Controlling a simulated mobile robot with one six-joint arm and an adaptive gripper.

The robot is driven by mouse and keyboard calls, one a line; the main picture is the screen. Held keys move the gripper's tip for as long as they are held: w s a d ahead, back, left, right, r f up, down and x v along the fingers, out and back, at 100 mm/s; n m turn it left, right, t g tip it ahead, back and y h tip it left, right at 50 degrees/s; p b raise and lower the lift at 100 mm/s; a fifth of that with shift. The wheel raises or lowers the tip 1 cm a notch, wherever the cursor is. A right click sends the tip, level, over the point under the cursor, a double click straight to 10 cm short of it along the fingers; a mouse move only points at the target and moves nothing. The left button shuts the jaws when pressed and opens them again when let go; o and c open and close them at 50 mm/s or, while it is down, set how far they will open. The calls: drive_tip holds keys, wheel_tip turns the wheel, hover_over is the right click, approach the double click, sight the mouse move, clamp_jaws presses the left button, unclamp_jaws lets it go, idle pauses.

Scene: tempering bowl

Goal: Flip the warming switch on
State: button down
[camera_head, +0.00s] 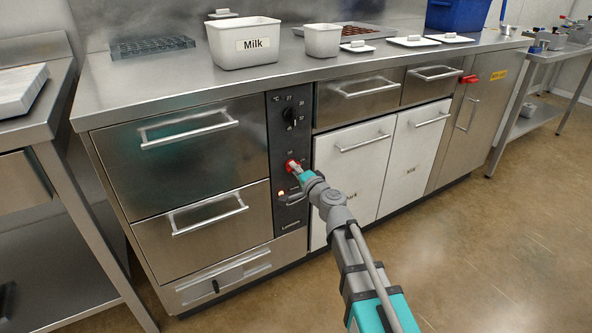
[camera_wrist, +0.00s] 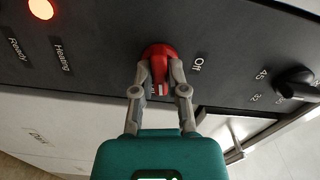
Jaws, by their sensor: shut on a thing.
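The red warming switch (camera_wrist: 158,52) sits on the black control panel (camera_wrist: 105,45), and it also shows in the head view (camera_head: 292,165). My gripper (camera_wrist: 160,78) has one finger on each side of the switch's red handle and is shut on it. The word "Off" is printed just right of the switch in the wrist view. The switch's exact setting is hard to read. An orange-red lamp (camera_wrist: 41,9) is lit near the "Heating" and "Ready" labels. My gripper (camera_head: 298,174) reaches the panel from the lower right in the head view.
A black temperature dial (camera_head: 290,115) is above the switch. Steel drawers (camera_head: 192,137) are left of the panel, white doors (camera_head: 352,165) right. A Milk container (camera_head: 243,45) and a smaller white container (camera_head: 322,40) stand on the counter. The floor in front is clear.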

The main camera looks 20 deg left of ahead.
drive_tip(key=shift+w+a+m, duration=0.15)
drive_tip(key=shift+m, duration=0.55)
drive_tip(key=shift+w+a+m, duration=0.1)
drive_tip(key=shift+a+m, duration=0.05)
drive_tip(key=shift+m, duration=0.55)
drive_tip(key=c, duration=0.7)
unclamp_jaws()
drive_tip(key=shift+r, duration=0.1)
drive_tip(key=shift+o, duration=0.2)
drive_tip(key=shift+s+d, duration=0.2)
drive_tip(key=shift+d, duration=0.05)
drive_tip(key=v, duration=1.1)
drive_tip(key=shift+s+d, duration=0.25)
drive_tip(key=shift+d, duration=0.05)
drive_tip(key=shift+d, duration=0.1)
